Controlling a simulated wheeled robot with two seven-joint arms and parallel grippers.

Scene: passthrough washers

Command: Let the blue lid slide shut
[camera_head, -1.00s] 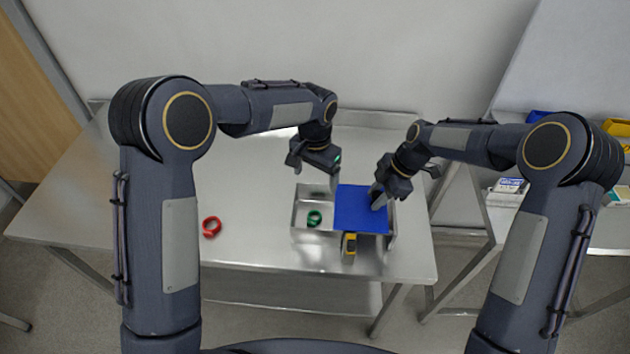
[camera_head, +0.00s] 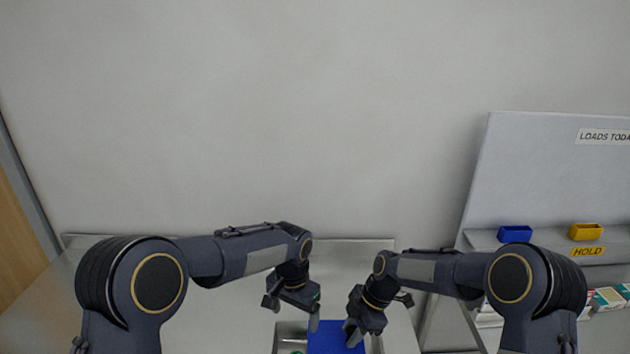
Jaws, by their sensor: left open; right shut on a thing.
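The blue lid (camera_head: 328,338) lies flat over the right part of a metal tray (camera_head: 291,329) at the bottom edge of the head view. The tray's left part is uncovered. The lower part of lid and tray is cut off by the frame. My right gripper (camera_head: 354,334) is shut at the lid's right side; what it grips is small, seemingly a part of the lid. My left gripper (camera_head: 292,312) is open and empty, above the tray's back edge, with one finger near the lid's back left corner.
A sliver of green (camera_head: 297,352) shows in the tray's open part. At the right stands a shelf rack (camera_head: 480,240) with a blue bin (camera_head: 515,234), a yellow bin (camera_head: 586,232) and small boxes (camera_head: 607,298). A wall (camera_head: 250,120) rises behind the table.

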